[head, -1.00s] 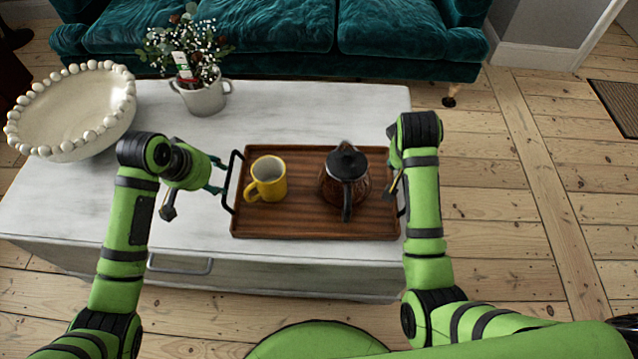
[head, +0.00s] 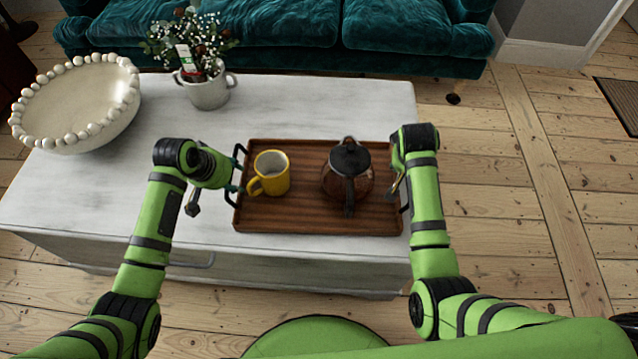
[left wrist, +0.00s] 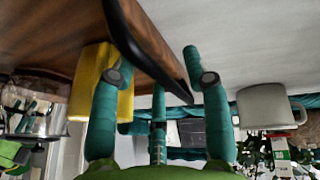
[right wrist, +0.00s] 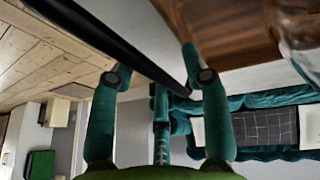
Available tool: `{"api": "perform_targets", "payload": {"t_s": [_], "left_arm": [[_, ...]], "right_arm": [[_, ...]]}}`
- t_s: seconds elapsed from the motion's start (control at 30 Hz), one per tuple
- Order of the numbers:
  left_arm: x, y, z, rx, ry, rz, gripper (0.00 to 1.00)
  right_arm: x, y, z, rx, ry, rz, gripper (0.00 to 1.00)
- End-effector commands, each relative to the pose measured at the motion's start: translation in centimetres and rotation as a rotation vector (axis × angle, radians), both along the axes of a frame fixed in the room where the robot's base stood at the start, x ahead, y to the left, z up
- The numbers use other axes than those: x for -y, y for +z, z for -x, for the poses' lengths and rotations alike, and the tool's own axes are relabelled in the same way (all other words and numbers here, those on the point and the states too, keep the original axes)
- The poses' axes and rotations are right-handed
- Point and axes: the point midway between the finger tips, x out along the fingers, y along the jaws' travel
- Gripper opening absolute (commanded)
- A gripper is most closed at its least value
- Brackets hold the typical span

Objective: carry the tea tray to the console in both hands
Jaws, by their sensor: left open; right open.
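The wooden tea tray (head: 300,219) lies on the white table and carries a yellow mug (head: 272,174) and a glass coffee pot (head: 347,178) with a black lid. My left gripper (head: 238,172) is open at the tray's left handle; in the left wrist view the black handle (left wrist: 145,52) passes between its fingers (left wrist: 160,75). My right gripper (right wrist: 157,75) is open at the tray's right side; in the right wrist view the right handle (right wrist: 120,42) runs between its fingers. In the head view, my right arm mostly hides that gripper and handle. The console is not identifiable.
The white table (head: 130,200) also holds a beaded bowl (head: 75,105) at the left and a potted plant (head: 208,92) at the back. A teal sofa (head: 270,40) stands behind it. Bare floorboards (head: 500,200) lie open to the right.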

Motion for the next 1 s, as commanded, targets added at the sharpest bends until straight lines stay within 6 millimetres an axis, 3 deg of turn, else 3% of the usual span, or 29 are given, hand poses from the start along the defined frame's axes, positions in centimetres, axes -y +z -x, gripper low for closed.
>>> {"api": "perform_targets", "payload": {"t_s": [0.03, 0.07, 0.17, 0.67, 1.0], "left_arm": [[0.0, 0.0, 0.0, 0.0, 0.0, 0.0, 0.47], [0.0, 0.0, 0.0, 0.0, 0.0, 0.0, 0.39], [0.0, 0.0, 0.0, 0.0, 0.0, 0.0, 0.0], [0.0, 0.5, -0.2, 0.006, 0.002, 0.002, 0.0], [0.0, 3.0, -0.2, 0.006, 0.002, 0.002, 0.0]], "right_arm": [[0.0, 0.0, 0.0, 0.0, 0.0, 0.0, 0.47], [0.0, 0.0, 0.0, 0.0, 0.0, 0.0, 0.39], [0.0, 0.0, 0.0, 0.0, 0.0, 0.0, 0.0], [0.0, 0.6, -0.2, 0.007, 0.002, 0.002, 0.0], [0.0, 3.0, -0.2, 0.008, 0.002, 0.002, 0.0]]}}
